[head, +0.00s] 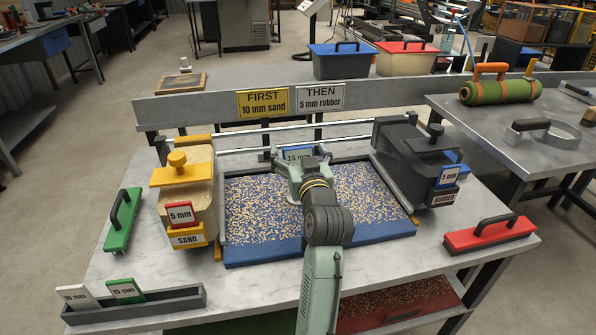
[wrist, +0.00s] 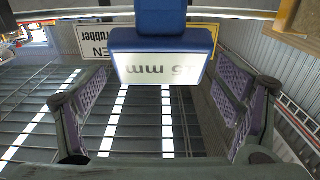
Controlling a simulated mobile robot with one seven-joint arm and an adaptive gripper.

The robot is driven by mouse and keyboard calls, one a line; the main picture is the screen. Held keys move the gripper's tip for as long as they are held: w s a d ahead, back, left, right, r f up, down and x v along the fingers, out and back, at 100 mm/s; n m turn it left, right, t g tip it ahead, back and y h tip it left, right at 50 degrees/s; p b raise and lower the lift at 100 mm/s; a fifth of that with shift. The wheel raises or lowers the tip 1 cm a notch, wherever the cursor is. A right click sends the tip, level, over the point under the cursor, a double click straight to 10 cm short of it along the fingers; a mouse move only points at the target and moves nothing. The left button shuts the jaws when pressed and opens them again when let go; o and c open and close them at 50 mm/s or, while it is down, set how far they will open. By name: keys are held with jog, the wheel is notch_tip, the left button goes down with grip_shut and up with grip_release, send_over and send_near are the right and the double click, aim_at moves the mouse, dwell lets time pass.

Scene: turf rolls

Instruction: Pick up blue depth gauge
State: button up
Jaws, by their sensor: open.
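A blue depth gauge (head: 302,154) with a white face reading 15 mm is at the back rail of the blue turf tray, partly hidden by my gripper in the head view. In the wrist view, the blue gauge (wrist: 150,65) fills the upper middle, its lettering upside down. My gripper (head: 293,171) is open around or just short of it. In the wrist view, its purple-padded fingers (wrist: 160,95) stand wide to either side, with clear gaps to the gauge. No contact shows. A second blue tag (head: 449,174) sits on the dark hopper at right.
The yellow sand hopper (head: 187,195) with a red 5 mm tag stands left; the dark hopper (head: 408,160) stands right. The speckled turf tray (head: 315,248) lies between. A green handled block (head: 123,218) and red handled block (head: 489,235) flank them. Signs hang on the rear board.

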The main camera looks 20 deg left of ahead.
jog(key=shift+w+a, duration=0.25)
jog(key=shift+w, duration=0.1)
jog(key=c, duration=1.9)
jog(key=shift+c, duration=0.5)
jog(key=shift+r, duration=0.1)
